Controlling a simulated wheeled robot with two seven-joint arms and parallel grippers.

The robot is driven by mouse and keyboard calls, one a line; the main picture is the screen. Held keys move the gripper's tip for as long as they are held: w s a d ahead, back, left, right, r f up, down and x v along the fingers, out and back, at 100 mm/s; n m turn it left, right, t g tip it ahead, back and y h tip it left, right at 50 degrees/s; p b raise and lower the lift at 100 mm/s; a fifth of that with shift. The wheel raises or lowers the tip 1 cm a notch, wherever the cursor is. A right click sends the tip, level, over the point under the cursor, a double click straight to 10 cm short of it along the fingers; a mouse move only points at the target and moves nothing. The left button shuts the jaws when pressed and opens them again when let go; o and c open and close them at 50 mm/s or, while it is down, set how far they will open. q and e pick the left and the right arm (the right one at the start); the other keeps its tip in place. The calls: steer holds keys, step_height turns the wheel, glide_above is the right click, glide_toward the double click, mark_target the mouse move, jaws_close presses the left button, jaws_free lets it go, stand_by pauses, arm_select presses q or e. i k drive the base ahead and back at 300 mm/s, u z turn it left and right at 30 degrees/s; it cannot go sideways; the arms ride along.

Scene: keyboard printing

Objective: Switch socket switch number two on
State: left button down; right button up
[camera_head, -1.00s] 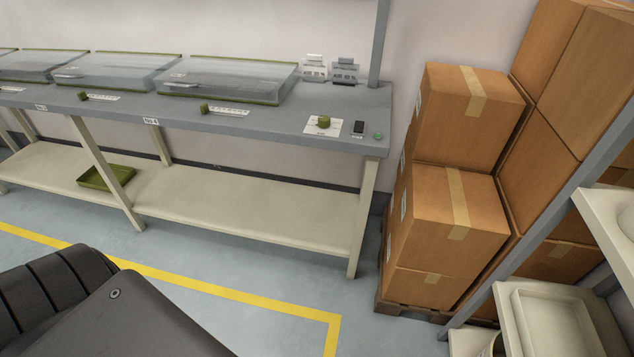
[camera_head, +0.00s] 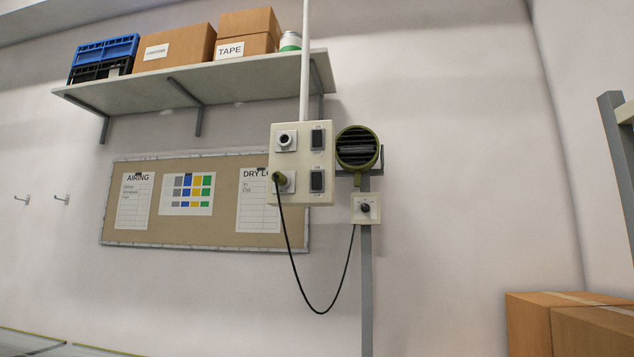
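A pale socket box (camera_head: 302,163) is mounted on the wall at the middle of the head view. It carries two round sockets on its left side and two dark rocker switches on its right side. The upper switch (camera_head: 317,139) sits beside an empty socket (camera_head: 285,140). The labels by the switches are too small to read, and I cannot tell which position either switch is in. Neither gripper is in view.
A black cable (camera_head: 303,297) hangs from the plug to a small dial box (camera_head: 365,208) below a round green heater or fan (camera_head: 358,149). A grey post (camera_head: 367,290) stands under it. A shelf (camera_head: 230,68) with boxes and a notice board (camera_head: 180,235) are left. Cartons (camera_head: 575,325) stand lower right.

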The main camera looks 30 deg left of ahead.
mark_target(316, 176)
steer(key=z, duration=2.25)
steer(key=k, duration=0.85)
steer(key=u, duration=1.75)
